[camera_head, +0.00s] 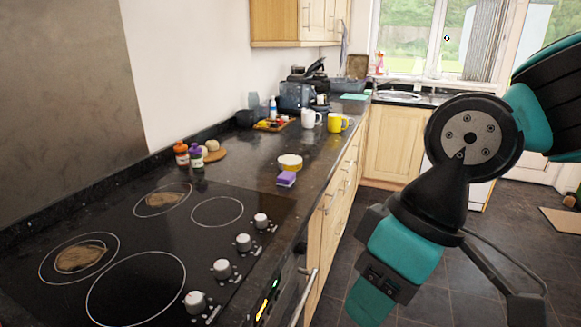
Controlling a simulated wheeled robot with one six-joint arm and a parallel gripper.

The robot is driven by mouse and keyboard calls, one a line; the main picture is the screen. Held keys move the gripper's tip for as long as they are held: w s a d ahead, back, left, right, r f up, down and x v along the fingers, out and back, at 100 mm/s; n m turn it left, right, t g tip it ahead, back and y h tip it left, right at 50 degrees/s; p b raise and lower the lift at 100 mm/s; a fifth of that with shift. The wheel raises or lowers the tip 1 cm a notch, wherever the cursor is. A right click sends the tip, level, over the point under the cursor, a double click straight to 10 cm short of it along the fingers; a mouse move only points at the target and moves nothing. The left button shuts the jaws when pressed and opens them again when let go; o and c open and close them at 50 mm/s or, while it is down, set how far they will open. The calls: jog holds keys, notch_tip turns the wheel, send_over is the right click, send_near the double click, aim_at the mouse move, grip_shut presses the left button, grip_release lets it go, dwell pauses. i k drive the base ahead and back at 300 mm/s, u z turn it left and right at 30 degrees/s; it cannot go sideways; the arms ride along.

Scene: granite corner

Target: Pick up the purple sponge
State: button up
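The purple sponge (286,180) is a small block with a paler lower layer. It lies on the dark granite counter (245,150) near its front edge, just in front of a round white-and-yellow tin (289,162). My teal and black arm fills the right side of the head view, over the floor and apart from the sponge. No gripper fingertips can be made out; the arm's end runs toward the bottom edge. Nothing covers the sponge.
A black hob (215,255) with several knobs is at the front left. A white mug (308,119) and a yellow mug (336,123) are farther back. Counter around the sponge is mostly clear.

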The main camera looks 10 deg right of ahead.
aim_at(286, 179)
jog(key=z, duration=0.85)
jog(key=i, duration=1.75)
jog(key=u, duration=1.95)
